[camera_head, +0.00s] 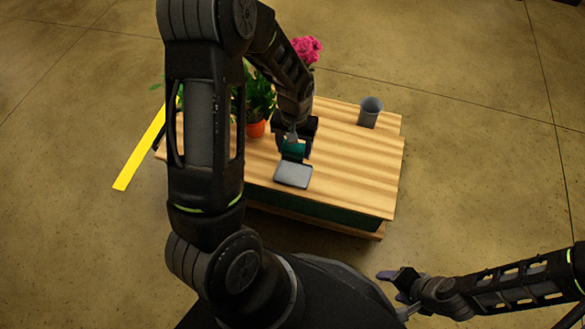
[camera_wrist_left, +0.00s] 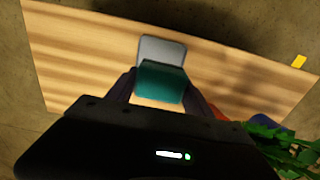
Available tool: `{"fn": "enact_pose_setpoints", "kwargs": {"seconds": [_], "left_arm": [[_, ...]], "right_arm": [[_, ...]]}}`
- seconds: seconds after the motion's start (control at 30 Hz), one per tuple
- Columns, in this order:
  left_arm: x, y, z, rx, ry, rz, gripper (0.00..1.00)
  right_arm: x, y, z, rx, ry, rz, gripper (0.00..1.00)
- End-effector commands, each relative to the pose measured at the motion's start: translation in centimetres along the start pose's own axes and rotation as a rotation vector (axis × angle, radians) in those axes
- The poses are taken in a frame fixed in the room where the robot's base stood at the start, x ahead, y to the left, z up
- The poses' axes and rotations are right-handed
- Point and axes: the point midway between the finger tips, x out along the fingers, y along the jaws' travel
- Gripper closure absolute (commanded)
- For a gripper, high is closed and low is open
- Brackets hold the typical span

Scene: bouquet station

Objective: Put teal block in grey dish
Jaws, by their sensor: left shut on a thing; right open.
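The teal block (camera_head: 293,150) is between the fingers of my left gripper (camera_head: 294,144), which is shut on it. The teal block (camera_wrist_left: 160,81) also shows in the left wrist view, with a finger of my left gripper (camera_wrist_left: 160,92) on each side. The grey dish (camera_head: 293,175) lies on the wooden table just in front of the block in the head view. In the left wrist view the grey dish (camera_wrist_left: 162,48) shows beyond the block, which covers part of it. I cannot tell the block's height over the dish. My right gripper (camera_head: 398,284) is open and empty, off the table.
A grey cup (camera_head: 370,112) stands at the table's back right. An orange pot (camera_head: 256,129) with a leafy plant and pink flowers (camera_head: 307,48) stand at the back left. A yellow strip (camera_head: 140,158) lies left of the table. The table's right part (camera_head: 360,170) is clear.

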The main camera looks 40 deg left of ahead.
Motion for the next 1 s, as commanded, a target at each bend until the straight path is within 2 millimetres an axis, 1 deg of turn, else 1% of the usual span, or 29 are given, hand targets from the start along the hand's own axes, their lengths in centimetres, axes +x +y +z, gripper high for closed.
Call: {"fn": "enact_pose_setpoints", "kwargs": {"seconds": [0.17,0.27,0.37,0.5,0.6,0.7,0.93,1.0], "left_arm": [[0.0,0.0,0.0,-0.001,0.0,0.0,0.85],[0.5,0.0,0.0,0.0,-0.001,0.0,0.85],[2.0,0.0,0.1,0.0,-0.003,-0.001,0.85],[4.7,-0.1,0.1,0.0,-0.004,-0.001,0.85],[6.0,0.0,0.0,0.0,-0.001,0.0,0.85],[6.4,0.0,0.0,0.0,0.0,0.0,0.85],[6.3,0.0,0.0,0.0,0.0,0.0,0.85],[6.6,0.0,0.0,0.0,-0.001,0.0,0.85]], "right_arm": [[0.0,0.0,0.0,-0.001,0.0,-0.001,0.39],[0.2,0.1,0.0,-0.001,0.001,0.0,0.39],[0.8,0.3,-0.1,0.001,0.004,0.001,0.39],[1.8,0.9,-0.4,0.004,0.01,0.004,0.39],[2.2,1.1,-0.5,0.006,0.014,0.005,0.39],[2.3,1.1,-0.6,0.006,0.015,0.005,0.39],[2.2,1.1,-0.6,0.006,0.016,0.005,0.39],[2.4,1.1,-0.6,0.005,0.016,0.005,0.39]]}}
